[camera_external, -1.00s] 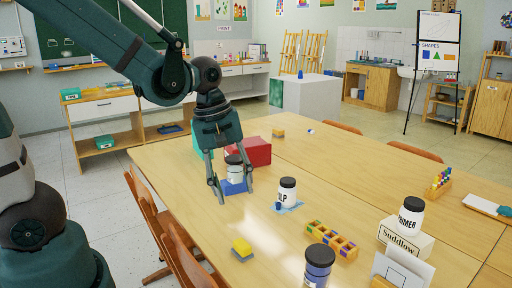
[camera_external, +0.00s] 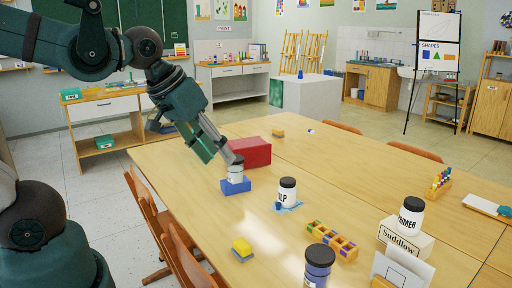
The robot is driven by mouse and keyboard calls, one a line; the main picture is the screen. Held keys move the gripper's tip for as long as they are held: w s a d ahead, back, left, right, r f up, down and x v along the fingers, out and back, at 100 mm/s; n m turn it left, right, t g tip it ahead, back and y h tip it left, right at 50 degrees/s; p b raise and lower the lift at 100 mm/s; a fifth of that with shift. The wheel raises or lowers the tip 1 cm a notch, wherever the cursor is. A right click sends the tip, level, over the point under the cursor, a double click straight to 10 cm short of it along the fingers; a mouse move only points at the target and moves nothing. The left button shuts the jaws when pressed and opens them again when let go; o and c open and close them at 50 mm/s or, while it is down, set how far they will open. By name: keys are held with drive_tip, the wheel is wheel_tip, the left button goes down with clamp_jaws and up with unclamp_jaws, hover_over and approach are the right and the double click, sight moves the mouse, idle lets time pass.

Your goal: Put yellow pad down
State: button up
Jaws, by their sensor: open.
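The yellow pad (camera_external: 242,246) lies on the near left part of the wooden table (camera_external: 290,230), apart from my gripper. It looks like a small yellow block with a darker lower layer. My gripper (camera_external: 222,158) is open and tilted, above and left of a white jar with a dark lid (camera_external: 236,172). The jar stands upright on a blue block (camera_external: 235,187). One finger passes close to the jar's lid; I cannot tell whether it touches. Nothing shows between the fingers.
A red box (camera_external: 252,152) sits behind the jar. A white jar (camera_external: 287,192) stands on a blue patch to the right. A block rack (camera_external: 332,240), a blue jar (camera_external: 318,266) and a white box (camera_external: 405,238) stand nearer the front. Chairs (camera_external: 165,215) line the left edge.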

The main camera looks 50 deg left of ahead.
drive_tip(key=shift+s+a+r+m+t, duration=0.1)
drive_tip(key=shift+s+r+m+t, duration=0.2)
drive_tip(key=shift+r+m, duration=0.3)
drive_tip(key=shift+s+a+r+m+t, duration=0.1)
drive_tip(key=shift+s+r+m+t, duration=0.2)
drive_tip(key=shift+m, duration=0.4)
drive_tip(key=shift+r, duration=0.1)
idle(0.3)
